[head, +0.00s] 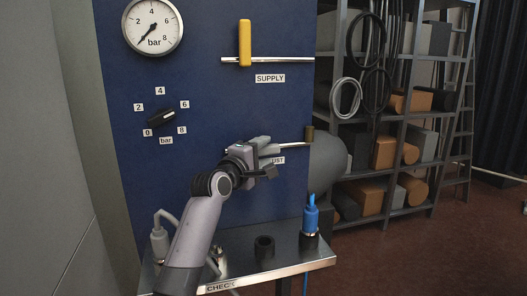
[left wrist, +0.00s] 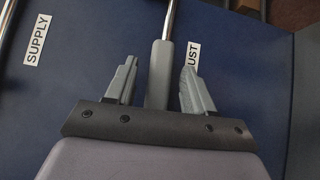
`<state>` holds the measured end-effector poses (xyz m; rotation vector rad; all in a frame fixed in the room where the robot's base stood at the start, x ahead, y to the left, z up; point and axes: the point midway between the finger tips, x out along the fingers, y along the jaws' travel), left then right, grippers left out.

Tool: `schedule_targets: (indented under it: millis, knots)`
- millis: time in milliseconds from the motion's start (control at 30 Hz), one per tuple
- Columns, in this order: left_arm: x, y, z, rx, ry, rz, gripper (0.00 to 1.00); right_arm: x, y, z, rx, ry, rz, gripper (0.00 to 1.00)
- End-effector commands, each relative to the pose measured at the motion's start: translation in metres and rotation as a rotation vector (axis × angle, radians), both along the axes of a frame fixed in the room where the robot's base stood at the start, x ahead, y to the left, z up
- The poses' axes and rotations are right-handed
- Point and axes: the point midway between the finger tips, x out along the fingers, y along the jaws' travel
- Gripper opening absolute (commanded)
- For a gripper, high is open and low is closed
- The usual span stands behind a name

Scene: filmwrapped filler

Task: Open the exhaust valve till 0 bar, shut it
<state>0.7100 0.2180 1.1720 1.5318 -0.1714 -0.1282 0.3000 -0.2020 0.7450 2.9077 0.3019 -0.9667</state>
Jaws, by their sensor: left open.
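The exhaust valve's grey handle (left wrist: 160,75) shows in the left wrist view, lying in line with its metal pipe (left wrist: 172,18). The EXHAUST label (head: 277,160) is partly hidden by my left gripper (head: 268,157). In the left wrist view my left gripper (left wrist: 160,82) is open, with one finger on each side of the handle and gaps visible. The pressure gauge (head: 153,26) has its needle pointing down-left, at about the 0 end of the scale. My right gripper is not in view.
A yellow supply handle (head: 245,43) stands upright across its horizontal pipe (head: 285,60). A black knob (head: 161,117) has a 0-to-8 bar scale. A metal shelf (head: 305,267) below holds a blue connector (head: 310,218) and a dark socket (head: 264,248). Storage racks stand right.

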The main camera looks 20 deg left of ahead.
Motion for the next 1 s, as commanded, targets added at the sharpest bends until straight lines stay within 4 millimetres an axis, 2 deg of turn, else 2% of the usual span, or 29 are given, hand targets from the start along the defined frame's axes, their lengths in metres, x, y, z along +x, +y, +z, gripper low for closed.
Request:
schedule_targets:
  millis: [167,467,500,633,667,1000]
  knots:
    - [0.0072,-0.0011,0.0004,0.000,0.000,0.000,0.53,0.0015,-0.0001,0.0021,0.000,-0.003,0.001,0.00]
    - [0.0083,-0.0013,0.0000,0.000,0.000,0.001,0.53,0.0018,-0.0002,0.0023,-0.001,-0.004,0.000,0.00]
    - [0.0083,-0.0013,0.0000,0.000,0.000,0.001,0.47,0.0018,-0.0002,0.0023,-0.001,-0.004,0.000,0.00]
    - [0.0082,-0.0013,-0.0001,0.000,0.000,0.001,0.04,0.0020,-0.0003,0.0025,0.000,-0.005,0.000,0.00]
    - [0.0082,-0.0013,-0.0001,0.000,0.000,0.001,0.00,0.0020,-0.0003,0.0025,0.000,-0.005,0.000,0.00]
    - [0.0082,0.0026,-0.0007,-0.014,-0.009,0.001,0.00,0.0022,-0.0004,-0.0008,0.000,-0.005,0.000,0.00]
